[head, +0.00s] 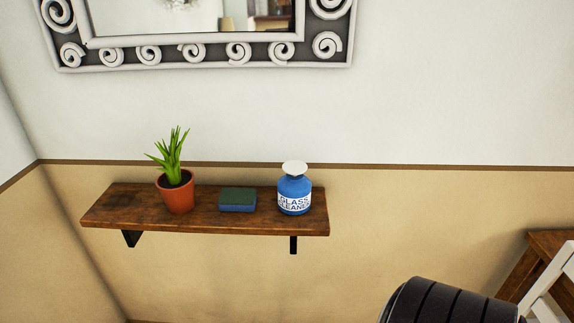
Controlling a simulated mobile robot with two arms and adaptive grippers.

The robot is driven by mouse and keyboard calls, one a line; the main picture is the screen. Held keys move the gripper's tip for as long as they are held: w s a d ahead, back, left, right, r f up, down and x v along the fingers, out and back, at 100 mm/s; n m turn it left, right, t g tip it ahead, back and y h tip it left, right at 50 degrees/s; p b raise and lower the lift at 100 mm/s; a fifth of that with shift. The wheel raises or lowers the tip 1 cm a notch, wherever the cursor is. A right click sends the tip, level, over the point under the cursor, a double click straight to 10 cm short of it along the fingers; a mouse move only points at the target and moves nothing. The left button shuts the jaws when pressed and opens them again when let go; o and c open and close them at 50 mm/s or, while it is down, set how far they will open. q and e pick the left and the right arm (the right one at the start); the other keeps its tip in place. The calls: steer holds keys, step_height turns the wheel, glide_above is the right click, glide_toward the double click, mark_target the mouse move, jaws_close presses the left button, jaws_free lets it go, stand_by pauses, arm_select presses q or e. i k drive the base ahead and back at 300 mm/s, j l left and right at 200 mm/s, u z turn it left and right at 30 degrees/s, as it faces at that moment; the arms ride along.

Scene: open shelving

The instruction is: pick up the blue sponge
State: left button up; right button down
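The blue sponge (238,201) lies flat on a brown wooden wall shelf (130,206). Its top is dark green and its front side is blue. It sits between a potted plant (176,193) on its left and a blue glass cleaner bottle (295,194) on its right, apart from both. Neither of my grippers shows in the head view.
The shelf is narrow and held to the wall by black brackets (131,238). A mirror with a scrolled frame (200,54) hangs above. A wooden and white piece of furniture (548,275) stands at lower right. A dark ribbed rounded object (440,303) fills the bottom right.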

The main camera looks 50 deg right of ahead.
mark_target(240, 200)
steer(key=z, duration=1.25)
